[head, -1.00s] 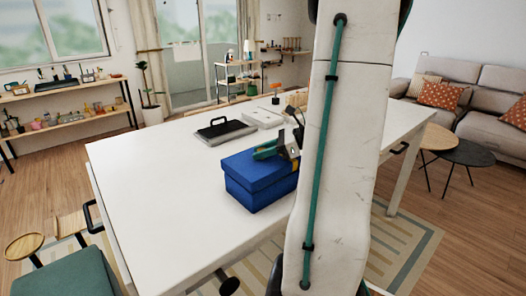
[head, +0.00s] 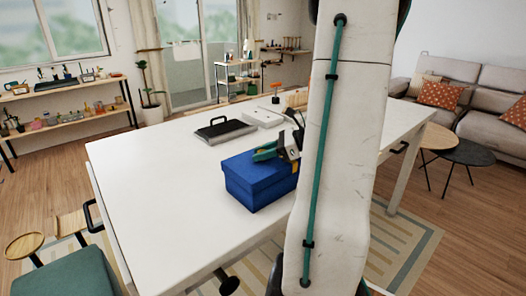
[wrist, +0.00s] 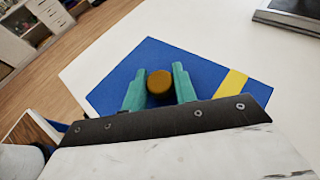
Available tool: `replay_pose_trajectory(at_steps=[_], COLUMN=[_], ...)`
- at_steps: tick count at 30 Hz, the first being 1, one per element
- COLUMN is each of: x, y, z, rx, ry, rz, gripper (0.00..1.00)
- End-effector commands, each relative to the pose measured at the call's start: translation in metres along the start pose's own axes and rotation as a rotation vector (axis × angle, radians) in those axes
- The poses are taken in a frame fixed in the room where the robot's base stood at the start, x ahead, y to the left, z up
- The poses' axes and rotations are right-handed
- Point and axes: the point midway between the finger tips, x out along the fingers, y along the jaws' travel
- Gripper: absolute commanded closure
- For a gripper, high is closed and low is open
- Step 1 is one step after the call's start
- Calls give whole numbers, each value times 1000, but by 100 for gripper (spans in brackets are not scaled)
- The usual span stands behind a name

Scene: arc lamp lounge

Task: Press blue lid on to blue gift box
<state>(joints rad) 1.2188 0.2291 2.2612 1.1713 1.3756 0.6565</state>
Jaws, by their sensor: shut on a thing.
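The blue gift box (head: 252,198) stands on the white table, left of my arm in the head view. The blue lid (head: 240,169) sits on top of it, looking level and close to the box; the side behind my arm is hidden. In the wrist view the lid (wrist: 205,75) fills the middle, with a yellow band and a round brown-gold knob (wrist: 160,84). My gripper (wrist: 159,76) has its teal fingers on either side of the knob, shut on it. In the head view my gripper (head: 264,152) is just above the lid.
The white table (head: 150,170) is clear to the left of the box. A dark tray with a black handle (head: 224,130) and a white flat item (head: 262,118) lie behind the box. A dark-edged object (wrist: 290,14) shows at the wrist view's top right.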

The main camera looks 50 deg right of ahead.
Motion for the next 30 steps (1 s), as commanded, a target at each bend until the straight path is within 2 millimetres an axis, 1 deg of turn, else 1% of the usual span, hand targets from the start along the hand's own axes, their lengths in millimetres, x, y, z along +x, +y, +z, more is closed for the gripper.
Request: replay_pose_trajectory(at_steps=[30], x=[10], y=[0], z=[-24], rx=[2], ry=[0], rz=[1], gripper=[95])
